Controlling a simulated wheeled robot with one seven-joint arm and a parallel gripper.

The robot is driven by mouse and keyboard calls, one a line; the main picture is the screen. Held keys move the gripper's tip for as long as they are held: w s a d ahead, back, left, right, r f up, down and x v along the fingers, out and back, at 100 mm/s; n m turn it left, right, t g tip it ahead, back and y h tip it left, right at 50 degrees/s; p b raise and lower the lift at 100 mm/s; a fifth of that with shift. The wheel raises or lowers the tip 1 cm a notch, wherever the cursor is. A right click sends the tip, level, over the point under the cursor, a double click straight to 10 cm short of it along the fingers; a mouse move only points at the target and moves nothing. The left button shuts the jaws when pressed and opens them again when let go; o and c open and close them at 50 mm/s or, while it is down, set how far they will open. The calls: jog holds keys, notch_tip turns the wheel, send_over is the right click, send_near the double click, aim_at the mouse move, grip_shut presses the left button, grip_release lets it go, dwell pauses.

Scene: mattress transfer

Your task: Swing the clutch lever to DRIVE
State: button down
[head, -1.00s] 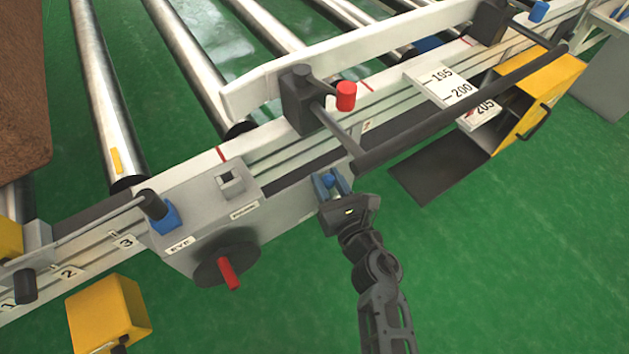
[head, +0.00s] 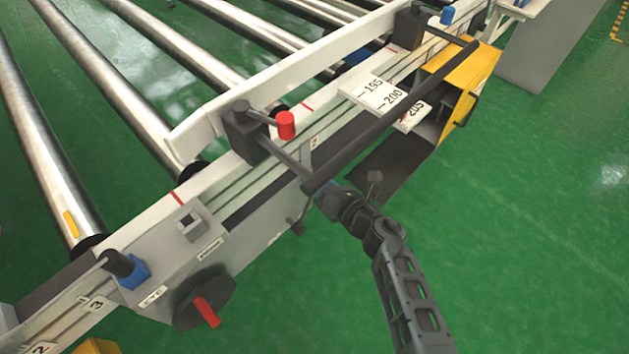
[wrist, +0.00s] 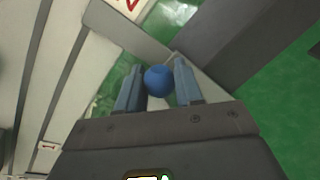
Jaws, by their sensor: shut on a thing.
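The clutch lever shows as a round blue knob (wrist: 159,81) in the wrist view, between the two fingers of my gripper (wrist: 160,88). The gripper is shut on the knob; the lever's shaft is mostly hidden. In the head view my gripper (head: 324,202) is at the front side of the rail, just below the near end of the dark bar. The bar and my wrist largely hide the knob there. I cannot read a DRIVE mark in either view.
A dark bar (head: 395,112) runs close above my gripper. A grey box with a red-handled dial (head: 207,312) is at the left. A red knob (head: 286,125) stands above the rail. A yellow box (head: 462,85) is at the right. Green floor (head: 530,240) is open at lower right.

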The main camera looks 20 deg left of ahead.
jog(key=shift+w+d+f, duration=0.1)
jog(key=shift+f, duration=0.05)
jog(key=c, duration=1)
grip_release()
jog(key=shift+f, duration=0.1)
jog(key=shift+o, duration=1.1)
jog(key=p+v, duration=0.2)
jog(key=v, duration=0.5)
jog(key=shift+d+p, duration=0.3)
